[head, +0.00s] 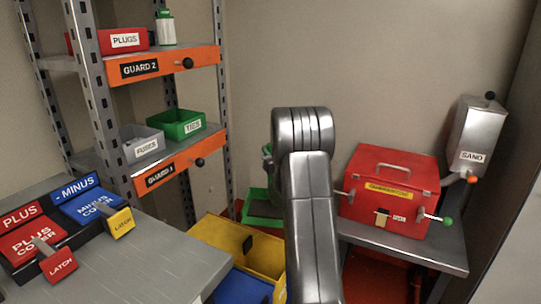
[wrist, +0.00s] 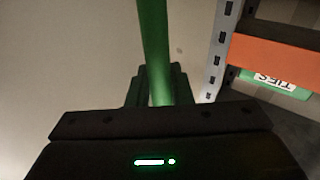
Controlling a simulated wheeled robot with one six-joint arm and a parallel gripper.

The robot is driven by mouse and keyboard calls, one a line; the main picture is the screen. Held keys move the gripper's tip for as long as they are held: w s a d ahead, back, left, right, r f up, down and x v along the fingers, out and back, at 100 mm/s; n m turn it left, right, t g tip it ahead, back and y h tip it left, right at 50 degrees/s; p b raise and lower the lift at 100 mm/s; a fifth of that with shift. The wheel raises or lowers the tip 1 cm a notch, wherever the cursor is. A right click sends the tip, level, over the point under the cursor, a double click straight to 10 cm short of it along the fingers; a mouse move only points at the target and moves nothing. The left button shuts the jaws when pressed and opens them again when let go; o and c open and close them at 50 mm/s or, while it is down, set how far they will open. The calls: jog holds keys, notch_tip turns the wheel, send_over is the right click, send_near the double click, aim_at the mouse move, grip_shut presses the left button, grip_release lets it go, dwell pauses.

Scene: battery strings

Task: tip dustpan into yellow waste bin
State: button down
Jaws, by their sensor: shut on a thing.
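The yellow waste bin (head: 220,236) stands on the floor, between the grey bench and my arm. In the wrist view my gripper (wrist: 157,90) is shut on a green bar (wrist: 154,45), which looks like the dustpan's handle. The bar runs up out of the frame, and the pan end is not in the wrist view. In the head view my arm hides the gripper. Green parts (head: 262,220) show just left of the arm, behind the yellow bin; I cannot tell whether they belong to the dustpan.
A rack with orange-edged shelves (head: 175,165) stands left of the bin. The grey bench (head: 135,262) with red and blue covers is at front left. A blue bin (head: 240,288) adjoins the yellow one. A red box (head: 388,190) and sand hopper (head: 477,135) are right.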

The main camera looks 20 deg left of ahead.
jog(key=s+d+f+n+y+b, duration=0.2)
jog(key=s+n+y+b, duration=0.3)
jog(key=s+b, duration=0.4)
jog(key=s+d+f+n+y+b, duration=0.2)
jog(key=s+n+y+b, duration=0.2)
jog(key=s+b, duration=0.6)
jog(key=shift+s+d+n+y, duration=0.15)
jog(key=shift+s+n+y, duration=0.3)
jog(key=shift+s, duration=1.15)
dwell(1.4)
